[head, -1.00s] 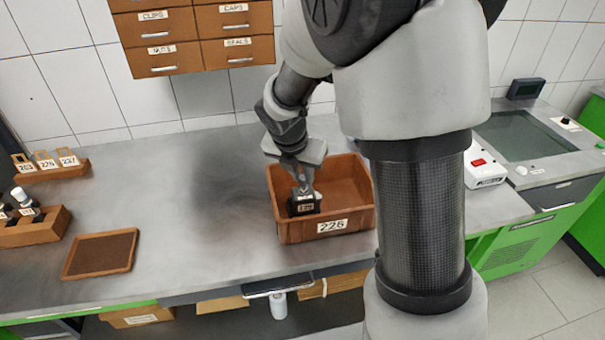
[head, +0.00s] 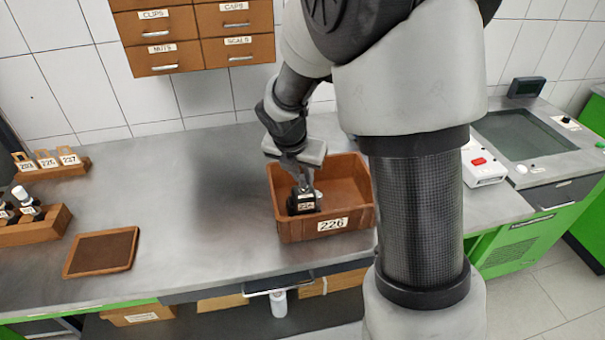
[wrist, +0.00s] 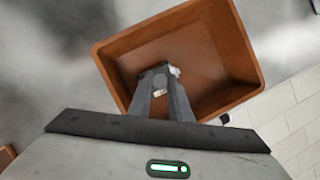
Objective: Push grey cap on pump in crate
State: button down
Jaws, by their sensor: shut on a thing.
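The brown crate (head: 345,225) labelled 226 stands on the grey bench, and its inside also shows in the wrist view (wrist: 215,60). The black pump (head: 303,207), with a pale label, stands in the left part of the crate. A small white part shows on it at the right in the wrist view (wrist: 175,71). My gripper (head: 302,187) reaches down into the crate at the pump's top. In the wrist view its fingers (wrist: 160,84) are closed around a round grey piece, seemingly the grey cap (wrist: 159,79). The fingers hide most of the pump, so I cannot tell how the cap sits.
A flat brown tray (head: 101,253) lies to the left. A wooden holder (head: 38,232) with several pumps and a tag rack (head: 62,170) stand at far left. Drawers (head: 200,35) hang behind. A white box with a red button (head: 482,165) is at right.

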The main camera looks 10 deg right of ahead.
jog(key=shift+f, duration=0.15)
jog(key=c, duration=0.7)
grip_release()
jog(key=shift+o, duration=0.2)
jog(key=shift+r+p, duration=1.4)
jog(key=shift+r+p, duration=2.15)
jog(key=shift+p, duration=0.1)
